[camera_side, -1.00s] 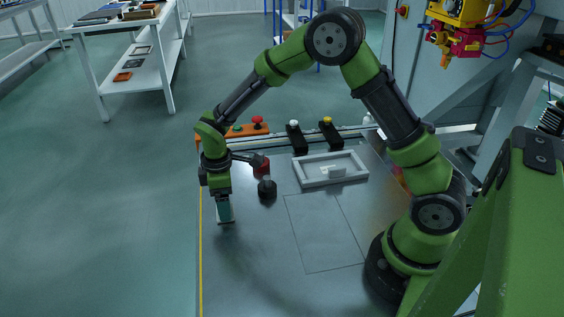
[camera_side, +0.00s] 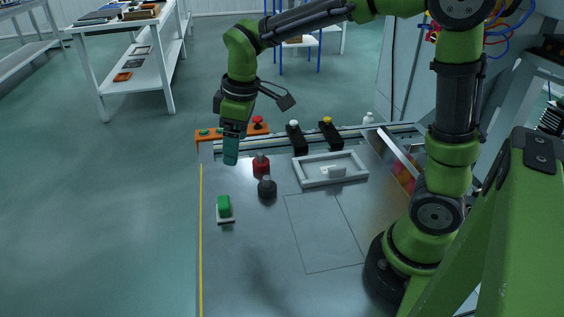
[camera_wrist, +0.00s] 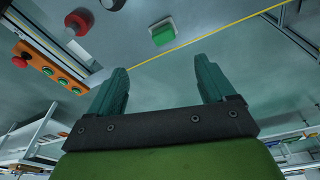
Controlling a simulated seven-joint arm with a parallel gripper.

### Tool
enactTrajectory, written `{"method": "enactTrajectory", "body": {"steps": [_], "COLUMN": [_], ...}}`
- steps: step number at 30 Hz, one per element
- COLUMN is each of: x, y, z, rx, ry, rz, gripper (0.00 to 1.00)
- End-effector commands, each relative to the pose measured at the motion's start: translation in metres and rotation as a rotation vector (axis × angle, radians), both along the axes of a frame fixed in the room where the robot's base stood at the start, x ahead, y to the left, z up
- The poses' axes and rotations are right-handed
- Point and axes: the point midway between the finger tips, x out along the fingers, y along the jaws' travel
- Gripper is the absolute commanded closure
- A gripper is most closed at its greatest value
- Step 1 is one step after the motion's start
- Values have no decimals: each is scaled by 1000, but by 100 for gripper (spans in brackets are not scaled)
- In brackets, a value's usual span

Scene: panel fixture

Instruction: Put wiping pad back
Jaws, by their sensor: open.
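The wiping pad (camera_side: 224,206), a green block on a white base, lies on the metal table near its left edge. It also shows in the wrist view (camera_wrist: 162,34), beyond and between my fingers. My gripper (camera_side: 231,156) is raised above the table, behind the pad in the side view, empty and apart from it. In the wrist view my gripper (camera_wrist: 162,80) has its two teal fingers wide apart with nothing between them.
A red-topped cylinder (camera_side: 261,165) and a black one (camera_side: 267,187) stand right of the pad. A grey frame tray (camera_side: 301,177) with a pale block lies farther right. An orange button box (camera_side: 205,136) sits at the back edge. The table front is clear.

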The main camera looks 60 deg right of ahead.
Motion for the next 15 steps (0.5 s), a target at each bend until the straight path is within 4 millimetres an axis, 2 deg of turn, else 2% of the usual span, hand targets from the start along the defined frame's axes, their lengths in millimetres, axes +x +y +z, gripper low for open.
{"method": "enactTrajectory", "body": {"steps": [1, 6, 12, 15], "x": [-18, -74, -126, -140], "y": [-6, -17, -25, -26], "z": [16, 45, 52, 51], "rx": [28, 162, 335, 396], "ry": [-50, -184, -297, -327], "rz": [-83, -370, -641, -723], "gripper": [17, 17, 17, 17]}}
